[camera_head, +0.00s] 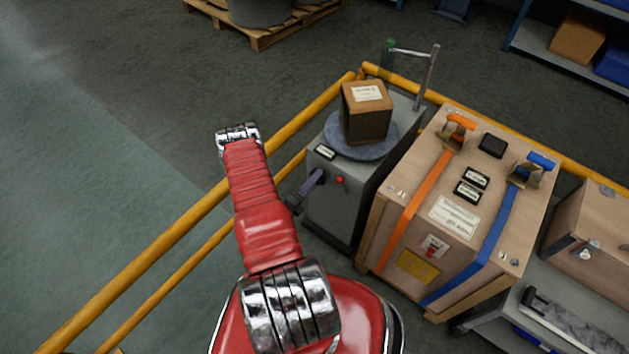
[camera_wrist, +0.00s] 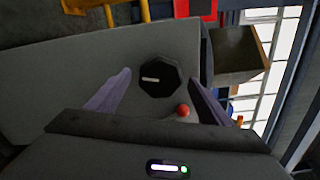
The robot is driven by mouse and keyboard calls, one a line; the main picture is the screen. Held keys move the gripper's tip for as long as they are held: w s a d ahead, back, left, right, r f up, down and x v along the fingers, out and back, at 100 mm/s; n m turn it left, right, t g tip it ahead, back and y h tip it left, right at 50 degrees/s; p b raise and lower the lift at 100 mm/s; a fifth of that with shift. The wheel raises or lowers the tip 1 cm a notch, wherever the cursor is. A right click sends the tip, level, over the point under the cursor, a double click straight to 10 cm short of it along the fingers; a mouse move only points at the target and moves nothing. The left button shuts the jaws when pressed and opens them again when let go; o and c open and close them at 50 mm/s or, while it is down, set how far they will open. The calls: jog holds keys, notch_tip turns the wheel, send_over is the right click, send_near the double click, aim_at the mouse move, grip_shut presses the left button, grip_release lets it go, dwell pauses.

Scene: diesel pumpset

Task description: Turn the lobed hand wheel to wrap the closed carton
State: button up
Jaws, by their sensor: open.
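The lobed hand wheel (camera_wrist: 160,76) is black, with a white pointer mark toward the left in the wrist view. It sits on the grey front panel of the wrapping machine (camera_head: 336,208). In the head view I cannot make it out behind my fingers. My gripper (camera_head: 316,178) is at that panel. In the wrist view its two purple fingers are apart and empty, one on each side of the wheel; I cannot tell whether they touch it. The closed brown carton (camera_head: 367,115) stands upright on the machine's round grey turntable (camera_head: 343,148). It also shows in the wrist view (camera_wrist: 238,52).
A red button (camera_head: 340,180) is close beside the wheel and my finger. A post with a green roll (camera_head: 389,50) stands behind the carton. Yellow rails (camera_head: 300,122) run around the machine. A strapped wooden crate (camera_head: 440,225) stands close on the right. The floor at left is clear.

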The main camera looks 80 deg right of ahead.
jog(key=shift+s+d, duration=0.25)
jog(key=shift+d, duration=0.3)
jog(key=shift+c, duration=0.3)
jog(key=c, duration=1)
